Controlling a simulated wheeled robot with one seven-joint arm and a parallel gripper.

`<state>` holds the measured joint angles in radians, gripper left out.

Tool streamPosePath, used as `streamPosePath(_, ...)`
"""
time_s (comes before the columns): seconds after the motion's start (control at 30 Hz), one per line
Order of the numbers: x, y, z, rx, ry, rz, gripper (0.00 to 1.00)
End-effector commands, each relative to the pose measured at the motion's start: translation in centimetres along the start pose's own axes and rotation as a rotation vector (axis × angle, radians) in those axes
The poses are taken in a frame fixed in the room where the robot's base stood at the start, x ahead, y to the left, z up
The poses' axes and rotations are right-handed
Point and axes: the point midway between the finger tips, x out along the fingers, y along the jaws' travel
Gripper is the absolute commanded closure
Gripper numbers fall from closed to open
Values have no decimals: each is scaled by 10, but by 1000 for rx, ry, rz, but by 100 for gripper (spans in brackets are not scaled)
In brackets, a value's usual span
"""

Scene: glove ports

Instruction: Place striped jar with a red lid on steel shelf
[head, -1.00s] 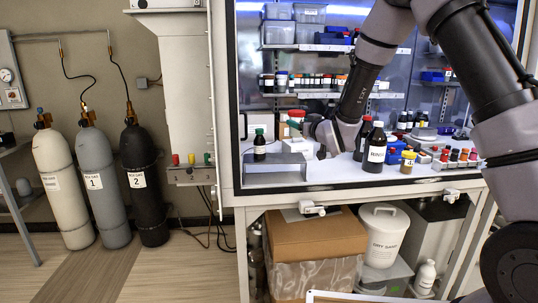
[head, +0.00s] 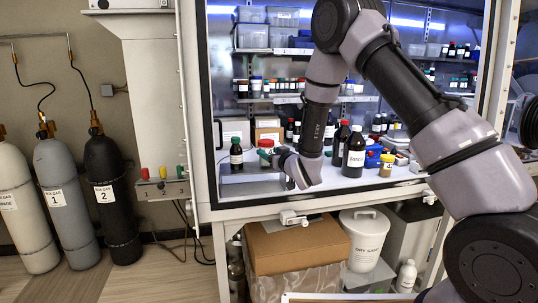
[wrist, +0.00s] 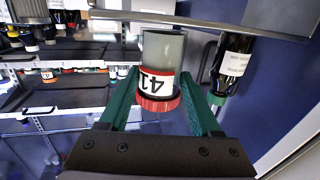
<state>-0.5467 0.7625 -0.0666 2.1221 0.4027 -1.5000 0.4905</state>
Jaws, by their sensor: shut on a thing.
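The jar (wrist: 163,50) has a grey body, a white label with a red band and a red lid (wrist: 157,103). It hangs between the two green fingers of my gripper (wrist: 160,80), which is shut on it near the lid. The wrist view shows the jar with its lid downward in the picture. In the head view the jar's red lid (head: 265,143) shows at my gripper (head: 272,155), above the floor of the enclosure. Steel shelves (head: 300,99) run along the back wall behind my arm. They also show at the left of the wrist view (wrist: 50,110).
A dark bottle with a green cap (head: 236,155) stands left of my gripper. Larger dark bottles (head: 354,155) and a yellow-lidded jar (head: 386,166) stand to the right. The shelves hold several bottles and bins. The enclosure's front frame (head: 200,150) borders the opening.

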Motion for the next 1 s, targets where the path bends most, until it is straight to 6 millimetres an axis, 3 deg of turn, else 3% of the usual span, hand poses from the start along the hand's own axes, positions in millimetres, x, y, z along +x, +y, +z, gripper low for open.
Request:
streamPosePath(0.4, 1, 0, 6, 0, 2, 0, 94)
streamPosePath(0.43, 1, 0, 6, 0, 2, 0, 28)
streamPosePath(0.5, 0, 0, 6, 0, 2, 0, 6)
streamPosePath(0.87, 0, 0, 3, 0, 3, 0, 6)
streamPosePath(1.0, -17, 2, 4, 1, 0, 3, 6)
